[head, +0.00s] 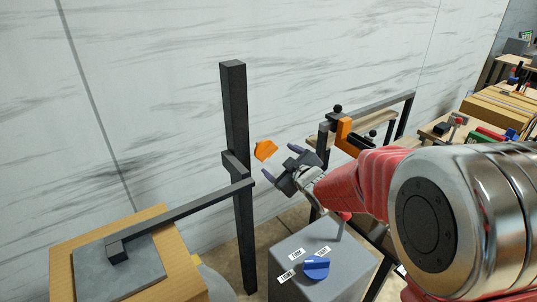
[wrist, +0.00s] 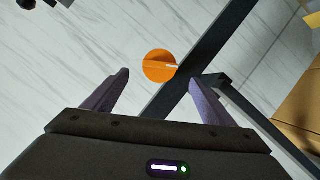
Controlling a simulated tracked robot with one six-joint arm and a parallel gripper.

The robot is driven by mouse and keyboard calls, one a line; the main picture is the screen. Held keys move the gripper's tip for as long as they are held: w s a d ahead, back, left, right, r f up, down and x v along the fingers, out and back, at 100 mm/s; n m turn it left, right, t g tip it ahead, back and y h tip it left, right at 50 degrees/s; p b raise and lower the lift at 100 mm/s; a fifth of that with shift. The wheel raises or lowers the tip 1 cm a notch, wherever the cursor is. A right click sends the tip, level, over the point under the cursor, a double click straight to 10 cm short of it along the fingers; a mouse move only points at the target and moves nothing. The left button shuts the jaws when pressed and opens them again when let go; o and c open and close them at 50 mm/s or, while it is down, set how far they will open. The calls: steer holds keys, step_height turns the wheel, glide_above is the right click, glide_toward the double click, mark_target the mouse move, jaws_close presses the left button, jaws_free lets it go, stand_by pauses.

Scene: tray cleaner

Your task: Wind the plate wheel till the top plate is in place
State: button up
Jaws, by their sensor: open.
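The orange wheel (head: 265,150) is on the dark upright post (head: 236,110), facing my gripper. In the wrist view the wheel (wrist: 158,66) has a raised grip bar and a white mark pointing right. My gripper (head: 281,166) is open, just right of the wheel in the head view. In the wrist view the gripper (wrist: 159,80) has its fingers either side of the wheel's lower part, with gaps; contact is not visible. A grey plate (head: 90,270) hangs from or lies under the dark horizontal arm, over a wooden block (head: 60,255); any gap between them is unclear.
A grey box (head: 345,275) with a blue knob (head: 316,268) and white labels stands below my gripper. A dark frame with an orange clamp (head: 350,137) stands behind my arm. Cluttered wooden tables (head: 505,105) are at right. A marbled wall is behind.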

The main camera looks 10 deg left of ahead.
mark_target(270, 154)
steer(key=x, duration=1)
steer(key=shift+s, duration=0.1)
steer(key=shift+c, duration=0.4)
steer(key=c, duration=0.9)
